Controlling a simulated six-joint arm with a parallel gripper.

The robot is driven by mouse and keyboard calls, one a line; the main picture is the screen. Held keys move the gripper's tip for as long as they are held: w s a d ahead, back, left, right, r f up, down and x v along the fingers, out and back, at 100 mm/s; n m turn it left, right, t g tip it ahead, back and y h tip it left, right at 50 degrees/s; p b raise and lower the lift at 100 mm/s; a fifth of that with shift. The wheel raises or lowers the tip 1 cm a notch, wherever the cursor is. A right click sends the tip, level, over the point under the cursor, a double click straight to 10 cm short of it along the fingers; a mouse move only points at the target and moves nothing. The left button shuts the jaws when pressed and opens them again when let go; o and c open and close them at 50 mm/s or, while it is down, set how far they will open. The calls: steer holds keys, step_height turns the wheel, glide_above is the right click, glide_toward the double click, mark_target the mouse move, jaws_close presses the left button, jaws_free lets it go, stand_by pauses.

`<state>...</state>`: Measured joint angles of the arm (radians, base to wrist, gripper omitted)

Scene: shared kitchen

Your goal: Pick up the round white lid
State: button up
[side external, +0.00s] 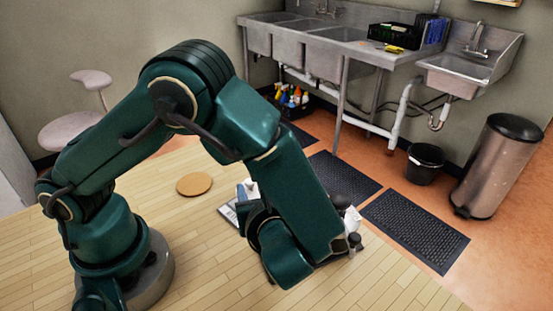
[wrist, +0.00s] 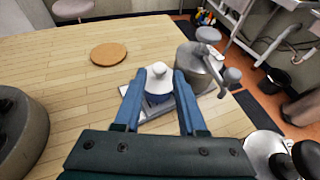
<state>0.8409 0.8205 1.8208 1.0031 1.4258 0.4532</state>
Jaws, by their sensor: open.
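A white lid (wrist: 158,71) with a small knob on top shows between my fingertips in the wrist view. Something dark blue shows just below it; I cannot tell whether that is part of the same thing. My gripper (wrist: 158,80) has its two blue fingers apart, one on each side of the lid. I cannot tell whether either finger touches it. In the side view my arm hides most of this spot, and only a bit of white shows beside a blue finger.
A flat grey-white item (side external: 229,214) lies under my gripper. A grey metal grinder-like thing (wrist: 196,66) with a crank stands close at the right. A round cork mat (side external: 194,184) lies at the left on the wooden table (side external: 190,240).

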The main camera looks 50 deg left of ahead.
steer(key=shift+x, duration=1.6)
jaws_close()
steer(key=shift+s, duration=0.1)
steer(key=shift+r, duration=0.15)
